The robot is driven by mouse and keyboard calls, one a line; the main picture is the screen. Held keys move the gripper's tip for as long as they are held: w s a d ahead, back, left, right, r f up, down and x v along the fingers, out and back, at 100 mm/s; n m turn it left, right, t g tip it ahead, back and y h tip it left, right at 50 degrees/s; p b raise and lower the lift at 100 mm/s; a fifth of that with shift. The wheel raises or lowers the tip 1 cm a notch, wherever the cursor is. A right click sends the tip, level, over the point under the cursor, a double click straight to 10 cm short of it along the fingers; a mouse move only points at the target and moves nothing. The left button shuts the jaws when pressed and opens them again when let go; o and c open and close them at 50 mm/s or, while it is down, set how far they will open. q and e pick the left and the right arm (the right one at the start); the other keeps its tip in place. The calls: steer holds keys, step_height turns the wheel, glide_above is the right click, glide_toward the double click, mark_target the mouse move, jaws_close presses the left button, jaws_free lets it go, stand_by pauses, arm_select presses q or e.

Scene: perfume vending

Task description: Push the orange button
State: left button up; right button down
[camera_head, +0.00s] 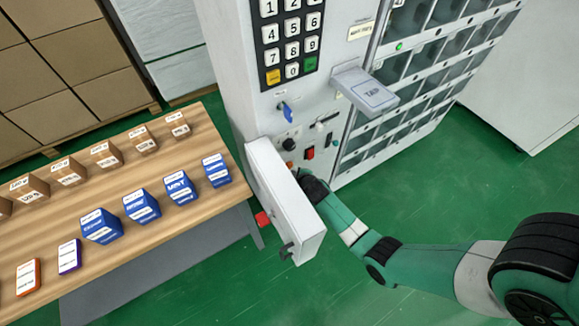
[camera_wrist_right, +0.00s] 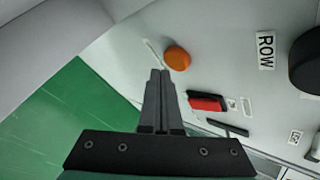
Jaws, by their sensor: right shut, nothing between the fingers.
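The round orange button (camera_wrist_right: 178,58) sticks out from the white machine panel in the right wrist view. My right gripper (camera_wrist_right: 160,74) is shut and empty, its tips just left of and below the button in that view. I cannot tell whether they touch it. In the head view my right arm (camera_head: 341,215) reaches in from the right, and its gripper is mostly hidden behind an open white door (camera_head: 287,203). My left gripper is not in view.
A red switch (camera_wrist_right: 206,102) sits close to the button. The keypad (camera_head: 290,37) and a protruding TAP plate (camera_head: 366,90) are above on the machine. A wooden table (camera_head: 150,238) with several blue and brown boxes stands at the left.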

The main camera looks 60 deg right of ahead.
steer(key=shift+w, duration=0.1)
stand_by(0.4)
steer(key=shift+w+d+b, duration=0.2)
steer(key=shift+w+b, duration=0.1)
steer(key=shift+b, duration=0.05)
steer(key=shift+w+d+b, duration=0.2)
steer(key=shift+w+b, duration=0.1)
steer(key=shift+b, duration=0.05)
stand_by(0.5)
steer(key=shift+s, duration=0.1)
stand_by(0.4)
steer(key=shift+s+a+p, duration=0.4)
steer(key=shift+s+p, duration=0.1)
steer(key=shift+s, duration=0.05)
